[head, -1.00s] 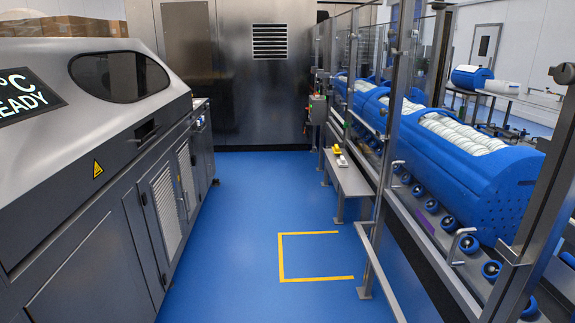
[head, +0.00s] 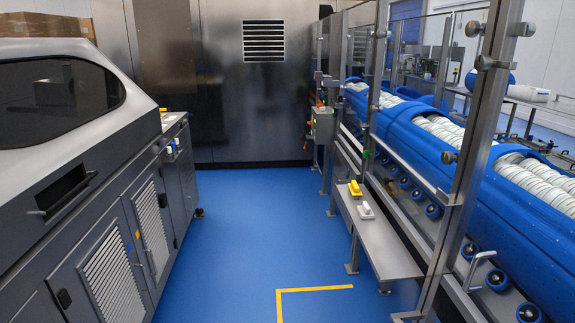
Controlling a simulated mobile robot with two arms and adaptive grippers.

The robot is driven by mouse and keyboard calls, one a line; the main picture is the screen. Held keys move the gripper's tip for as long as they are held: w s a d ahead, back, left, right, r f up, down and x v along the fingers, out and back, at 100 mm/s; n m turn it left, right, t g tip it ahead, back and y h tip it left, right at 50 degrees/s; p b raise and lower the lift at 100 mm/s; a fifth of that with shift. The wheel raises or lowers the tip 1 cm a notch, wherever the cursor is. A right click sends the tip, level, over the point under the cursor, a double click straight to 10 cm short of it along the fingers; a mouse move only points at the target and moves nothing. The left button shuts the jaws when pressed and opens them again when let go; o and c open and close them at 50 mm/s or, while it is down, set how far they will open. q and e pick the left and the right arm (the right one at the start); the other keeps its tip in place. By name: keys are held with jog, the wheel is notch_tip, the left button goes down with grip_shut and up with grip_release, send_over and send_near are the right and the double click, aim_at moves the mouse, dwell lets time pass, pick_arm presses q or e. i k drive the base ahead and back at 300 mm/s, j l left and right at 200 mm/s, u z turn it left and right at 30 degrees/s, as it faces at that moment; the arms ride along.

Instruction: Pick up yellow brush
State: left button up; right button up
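The yellow brush (head: 355,188) lies on a narrow metal bench (head: 385,240) along the right side of the aisle. A white brush-like item (head: 365,210) lies just in front of it on the same bench, close beside it. Neither of my grippers shows in the head view, and nothing is seen touching the yellow brush.
A grey machine with louvred doors (head: 110,290) lines the left side. A glass-panelled guard with metal posts (head: 470,150) and blue tub carriers (head: 425,145) stand right of the bench. The blue floor (head: 255,220) between is clear, with a yellow floor marking (head: 315,288).

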aim_at(355, 192)
jog(key=i, duration=1)
jog(key=i+j+z, duration=0.1)
jog(key=i, duration=0.9)
jog(key=i+j+z, duration=0.1)
jog(key=i+z, duration=0.4)
jog(key=i+j+z, duration=0.3)
jog(key=z, duration=0.15)
jog(key=i+j+z, duration=0.75)
jog(key=j+z, duration=0.25)
